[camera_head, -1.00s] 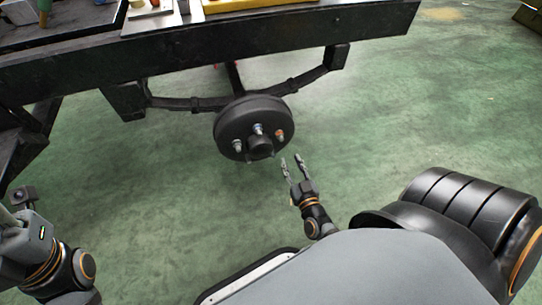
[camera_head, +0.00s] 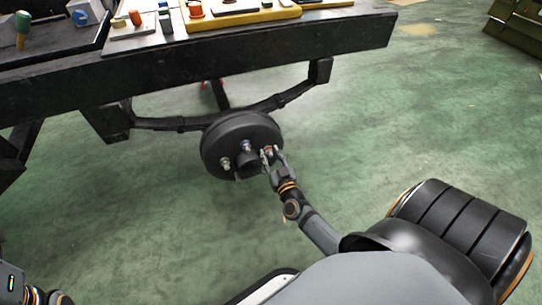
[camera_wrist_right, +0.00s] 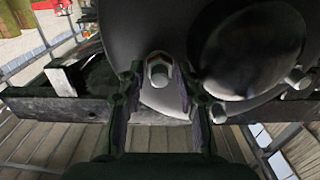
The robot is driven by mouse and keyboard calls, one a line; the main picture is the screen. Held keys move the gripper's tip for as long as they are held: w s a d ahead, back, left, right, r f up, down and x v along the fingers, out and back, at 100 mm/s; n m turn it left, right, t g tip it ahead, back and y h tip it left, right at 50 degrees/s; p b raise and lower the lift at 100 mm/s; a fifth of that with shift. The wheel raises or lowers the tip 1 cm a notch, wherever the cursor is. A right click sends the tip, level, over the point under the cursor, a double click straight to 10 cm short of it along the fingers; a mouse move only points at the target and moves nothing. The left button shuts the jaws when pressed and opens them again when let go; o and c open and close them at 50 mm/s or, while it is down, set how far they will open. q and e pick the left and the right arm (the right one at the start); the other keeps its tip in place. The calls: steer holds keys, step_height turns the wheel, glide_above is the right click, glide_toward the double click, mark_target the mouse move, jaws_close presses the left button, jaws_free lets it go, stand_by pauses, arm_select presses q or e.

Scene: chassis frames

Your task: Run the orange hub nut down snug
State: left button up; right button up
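The black hub drum (camera_head: 215,143) hangs under the chassis rail, its studded face toward me. The orange nut's stud (camera_head: 268,151) is at the right of the face, largely covered by my right gripper (camera_head: 270,156). In the right wrist view, a stud end with a nut (camera_wrist_right: 158,72) stands between the fingertips of my right gripper (camera_wrist_right: 160,80). A little orange shows at its edge. The fingers are apart on both sides of it, with a gap visible; contact is not clear. Two other studs with pale nuts, left (camera_head: 225,163) and upper (camera_head: 246,146), show on the drum.
The dark chassis rail (camera_head: 190,72) crosses above the hub, with a leaf spring (camera_head: 165,124) beneath it. A yellow tray (camera_head: 245,17) with coloured parts lies above the rail. Green floor around the hub is clear. A dark green crate (camera_head: 515,25) stands far right.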

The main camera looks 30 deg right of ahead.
jaws_close()
steer(key=shift+m, duration=0.3)
steer(key=shift+m+p, duration=0.5)
steer(key=shift+m, duration=0.6)
steer(key=m, duration=0.3)
steer(key=shift+d+f+m+p, duration=0.1)
steer(key=shift+m+p, duration=0.2)
steer(key=m, duration=0.5)
steer(key=shift+s+d+f, duration=0.1)
steer(key=shift+f, duration=0.05)
steer(key=m+b, duration=0.1)
steer(key=m, duration=0.5)
steer(key=shift+f, duration=0.2)
